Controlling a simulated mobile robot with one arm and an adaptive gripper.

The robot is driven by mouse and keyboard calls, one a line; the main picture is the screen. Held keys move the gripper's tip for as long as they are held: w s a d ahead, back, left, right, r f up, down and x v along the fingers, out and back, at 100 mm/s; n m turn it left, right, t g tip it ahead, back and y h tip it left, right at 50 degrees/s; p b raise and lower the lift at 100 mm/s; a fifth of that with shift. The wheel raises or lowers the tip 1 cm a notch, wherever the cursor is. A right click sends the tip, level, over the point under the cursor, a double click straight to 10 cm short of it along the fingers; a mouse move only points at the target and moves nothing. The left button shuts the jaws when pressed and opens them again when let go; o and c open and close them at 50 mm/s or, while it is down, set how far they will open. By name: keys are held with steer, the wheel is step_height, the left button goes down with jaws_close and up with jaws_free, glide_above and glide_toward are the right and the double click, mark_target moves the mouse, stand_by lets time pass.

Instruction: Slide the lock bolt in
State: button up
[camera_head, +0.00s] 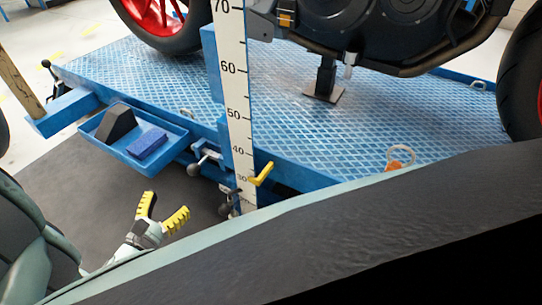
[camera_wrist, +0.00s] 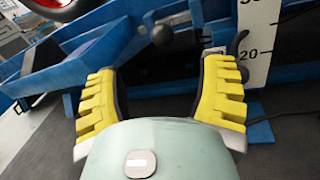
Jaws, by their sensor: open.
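A metal bolt with a dark ball knob (camera_head: 194,170) sits on the side edge of the blue lift platform, next to the ruler post; it looks like the lock bolt. In the wrist view its ball knob (camera_wrist: 162,36) shows beyond the gap between my fingers, with a short silver rod behind it. How far in the bolt sits I cannot tell. My gripper (camera_head: 163,209) is open and empty, below and left of the knob in the head view. Its yellow ribbed fingers (camera_wrist: 163,72) spread to either side in the wrist view, apart from the knob.
A white ruler post (camera_head: 236,100) stands right of the knob, with a yellow pointer (camera_head: 262,174) and dark levers (camera_head: 229,198) low on it. A blue side tray (camera_head: 168,163) holds a dark wedge and a blue block. A motorcycle (camera_head: 375,35) stands on the platform (camera_head: 150,88).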

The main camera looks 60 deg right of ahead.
mark_target(190, 174)
steer(key=b+x, duration=0.1)
steer(key=x, duration=0.3)
steer(key=b+x, duration=0.2)
steer(key=x, duration=0.1)
steer(key=b+x, duration=0.1)
steer(key=x, duration=0.3)
steer(key=shift+s+d+f, duration=0.15)
steer(key=shift+d+f, duration=0.1)
steer(key=shift+d, duration=0.1)
steer(key=shift+d+r, duration=0.1)
steer(key=shift+d, duration=0.25)
steer(key=shift+o, duration=0.3)
steer(key=shift+a, duration=0.1)
jaws_close()
